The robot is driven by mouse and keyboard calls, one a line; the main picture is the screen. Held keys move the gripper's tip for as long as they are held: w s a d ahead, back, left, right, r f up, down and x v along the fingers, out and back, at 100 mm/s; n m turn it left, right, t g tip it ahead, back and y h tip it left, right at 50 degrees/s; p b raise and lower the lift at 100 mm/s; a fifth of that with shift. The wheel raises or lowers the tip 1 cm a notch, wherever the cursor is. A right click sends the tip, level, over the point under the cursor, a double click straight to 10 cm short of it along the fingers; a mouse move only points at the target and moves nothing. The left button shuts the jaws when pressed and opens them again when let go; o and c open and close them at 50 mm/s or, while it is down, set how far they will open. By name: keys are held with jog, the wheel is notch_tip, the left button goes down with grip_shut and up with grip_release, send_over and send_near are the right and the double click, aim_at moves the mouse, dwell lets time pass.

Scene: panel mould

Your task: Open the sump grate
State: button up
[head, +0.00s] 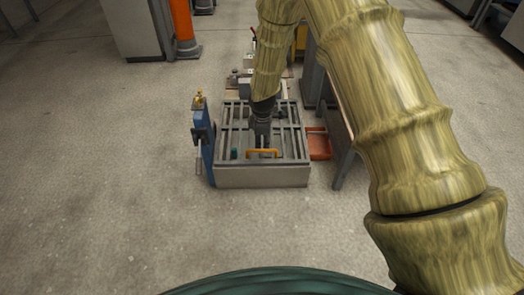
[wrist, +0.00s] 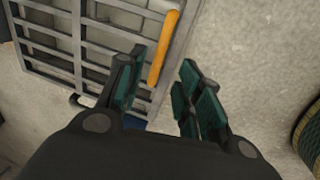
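The sump grate (head: 292,133) is a grey barred frame on top of a low, pale box (head: 262,177) in the head view. It appears closed and lying flat. The grate's bars (wrist: 105,45) fill the upper left of the wrist view. A yellow-orange handle (head: 264,152) sits near its front edge. In the wrist view the handle (wrist: 163,48) runs lengthwise, beyond and partly between the fingertips. My gripper (wrist: 162,64) is open, with a clear gap between its dark teal pads and nothing held. My gripper (head: 262,140) hangs above the grate; contact with the handle cannot be told.
A blue panel (head: 207,153) with a brass fitting stands at the box's left side. An orange tray (head: 319,144) lies at its right, beside a grey table leg. Equipment stands close behind the box. The floor (head: 100,190) in front and to the left is clear.

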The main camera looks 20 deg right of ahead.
aim_at(262, 150)
jog(key=f+b, duration=0.1)
jog(key=f, duration=0.1)
jog(key=w+f, duration=0.1)
jog(key=f, duration=0.1)
jog(key=f+b, duration=0.1)
jog(key=f, duration=0.2)
jog(key=shift+w+d+b, duration=0.15)
jog(key=shift+d+b, duration=0.05)
jog(key=shift+b, duration=0.1)
grip_shut()
